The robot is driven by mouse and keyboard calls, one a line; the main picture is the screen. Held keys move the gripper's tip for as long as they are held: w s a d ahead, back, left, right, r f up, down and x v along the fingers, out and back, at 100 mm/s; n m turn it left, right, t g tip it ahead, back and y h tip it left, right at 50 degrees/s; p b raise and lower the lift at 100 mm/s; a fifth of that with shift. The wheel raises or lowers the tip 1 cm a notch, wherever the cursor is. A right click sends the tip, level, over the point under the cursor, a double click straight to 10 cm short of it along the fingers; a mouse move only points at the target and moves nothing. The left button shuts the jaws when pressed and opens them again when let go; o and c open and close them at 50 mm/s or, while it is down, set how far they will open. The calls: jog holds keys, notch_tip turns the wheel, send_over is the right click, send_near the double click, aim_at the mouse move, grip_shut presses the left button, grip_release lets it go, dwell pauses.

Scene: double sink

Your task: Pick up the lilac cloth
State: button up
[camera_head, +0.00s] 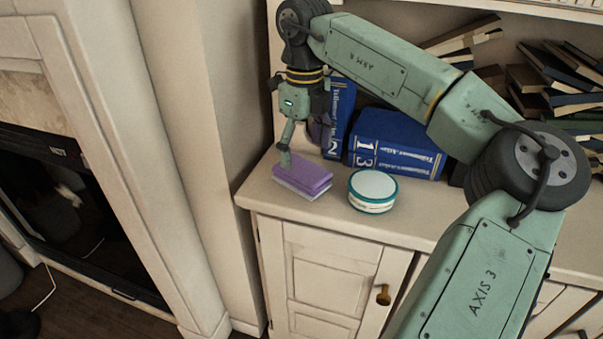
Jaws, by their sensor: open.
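A lilac cloth (308,178), folded into a thick flat block with a paler lower layer, lies on the cream cabinet top (418,215) near its left front corner. My gripper (286,160) points down at the cloth's back left part. The visible finger reaches the cloth's upper face or stands just above it; I cannot tell which. The other finger is not clearly seen. My gripper is open, and the cloth lies flat on the cabinet top.
A round white tin with a teal rim (373,190) stands just right of the cloth. Blue books (396,145) stand and lie behind it, with more books (560,80) on the right. A wall pillar (213,130) rises close on the left. The cabinet front edge is near the cloth.

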aim_at(305, 170)
jog(key=f, duration=0.3)
jog(key=f+p, duration=0.1)
jog(key=f, duration=0.1)
jog(key=shift+s+d, duration=0.1)
jog(key=shift+s, duration=0.3)
jog(key=shift+f, duration=0.45)
jog(key=c, duration=1.2)
jog(key=shift+r, duration=0.15)
